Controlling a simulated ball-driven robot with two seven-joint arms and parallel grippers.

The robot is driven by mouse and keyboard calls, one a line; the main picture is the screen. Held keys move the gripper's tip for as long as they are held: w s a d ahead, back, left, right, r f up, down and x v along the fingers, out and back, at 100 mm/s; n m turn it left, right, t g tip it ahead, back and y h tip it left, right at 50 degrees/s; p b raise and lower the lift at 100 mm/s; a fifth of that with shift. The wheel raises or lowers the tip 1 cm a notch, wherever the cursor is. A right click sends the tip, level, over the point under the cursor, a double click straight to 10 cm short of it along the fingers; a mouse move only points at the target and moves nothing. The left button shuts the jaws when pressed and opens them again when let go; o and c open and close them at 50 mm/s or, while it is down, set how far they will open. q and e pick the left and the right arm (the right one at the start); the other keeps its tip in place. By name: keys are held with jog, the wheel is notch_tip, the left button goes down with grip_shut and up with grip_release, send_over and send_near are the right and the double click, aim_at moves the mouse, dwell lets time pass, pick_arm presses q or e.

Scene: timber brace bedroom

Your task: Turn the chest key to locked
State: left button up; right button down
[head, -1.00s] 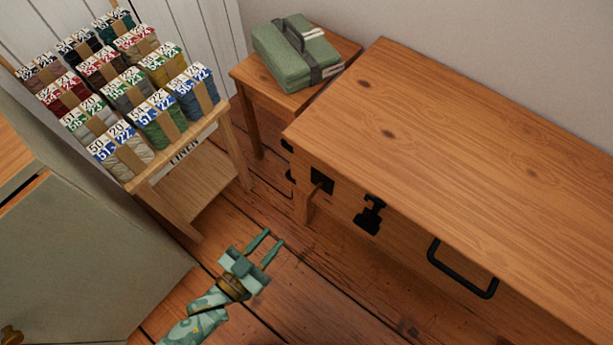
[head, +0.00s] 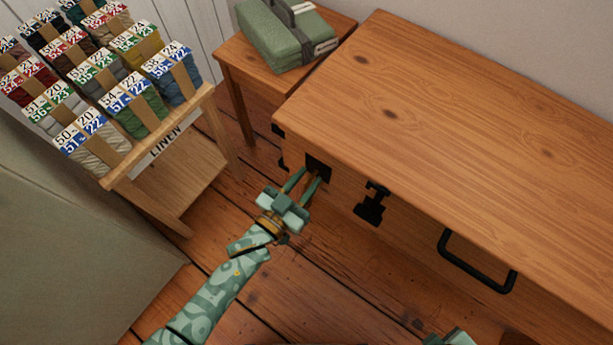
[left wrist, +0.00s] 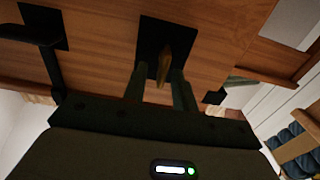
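The wooden chest (head: 430,110) stands at the right, with a black lock plate (head: 318,166) on its front near the left end. In the left wrist view a brass-coloured key (left wrist: 163,68) sticks out of the lock plate (left wrist: 150,38). My left gripper (head: 312,177) is at the lock plate, its two fingers pointing at it. In the left wrist view its open fingers (left wrist: 160,82) lie on either side of the key, with a gap visible. In the head view the key is mostly hidden by the fingers. A pale green part of my right gripper (head: 452,338) shows at the bottom edge.
A black hasp (head: 372,203) and a black handle (head: 475,265) stick out from the chest front. A small table (head: 232,62) with a green case (head: 285,35) stands behind the chest's left end. A yarn rack (head: 165,155) is at the left. Floor before the chest is clear.

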pick_arm(q)
jog(key=shift+w+d, duration=0.2)
jog(key=shift+w, duration=0.05)
grip_shut()
